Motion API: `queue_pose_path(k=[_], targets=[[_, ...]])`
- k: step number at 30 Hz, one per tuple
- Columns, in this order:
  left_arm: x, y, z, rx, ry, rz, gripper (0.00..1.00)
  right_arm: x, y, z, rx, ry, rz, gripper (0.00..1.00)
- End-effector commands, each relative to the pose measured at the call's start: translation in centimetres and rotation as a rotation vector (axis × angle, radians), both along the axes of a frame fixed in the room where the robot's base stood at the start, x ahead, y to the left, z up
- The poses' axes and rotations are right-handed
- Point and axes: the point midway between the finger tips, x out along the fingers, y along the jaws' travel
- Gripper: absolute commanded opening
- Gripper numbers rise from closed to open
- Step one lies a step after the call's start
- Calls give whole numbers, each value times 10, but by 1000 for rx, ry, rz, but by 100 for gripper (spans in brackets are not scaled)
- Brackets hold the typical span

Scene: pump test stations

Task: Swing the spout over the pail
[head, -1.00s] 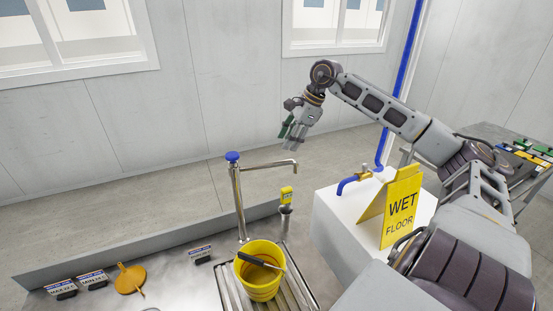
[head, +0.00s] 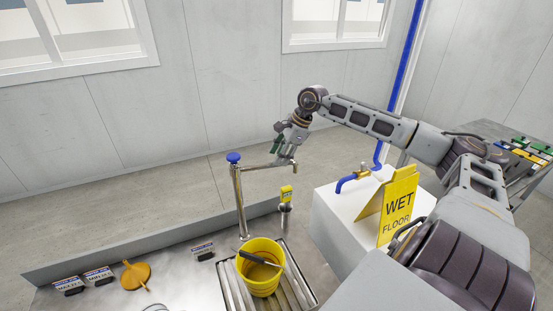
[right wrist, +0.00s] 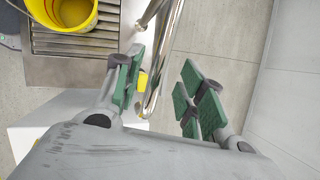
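The spout (head: 256,167) is a chrome tube on an upright post with a blue cap (head: 233,157). It points right, its outlet end behind and to the right of the pail. The yellow pail (head: 260,283) stands on the slatted drain, with a dark-handled tool across its top; it also shows in the right wrist view (right wrist: 88,18). My right gripper (head: 283,152) is at the spout's outer end. In the right wrist view its green-padded fingers (right wrist: 162,66) are apart, and chrome tubing shows between them, nearer the left finger; contact is unclear. My left gripper is out of view.
A yellow wet floor sign (head: 398,207) and a blue tap (head: 352,181) are on the white block (head: 335,215) at right. A yellow-tagged fitting (head: 286,194) stands behind the pail. An orange funnel (head: 135,276) and labelled signs lie on the steel counter (head: 185,285).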

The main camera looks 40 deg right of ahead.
Motion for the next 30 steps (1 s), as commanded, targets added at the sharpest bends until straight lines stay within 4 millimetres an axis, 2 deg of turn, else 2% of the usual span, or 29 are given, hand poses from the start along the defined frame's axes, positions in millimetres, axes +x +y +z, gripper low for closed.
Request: queue_pose_path(k=[16,30], targets=[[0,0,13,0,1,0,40,10,7,-25,2,-1,0,40],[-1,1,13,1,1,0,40,11,8,-29,0,0,1,40]])
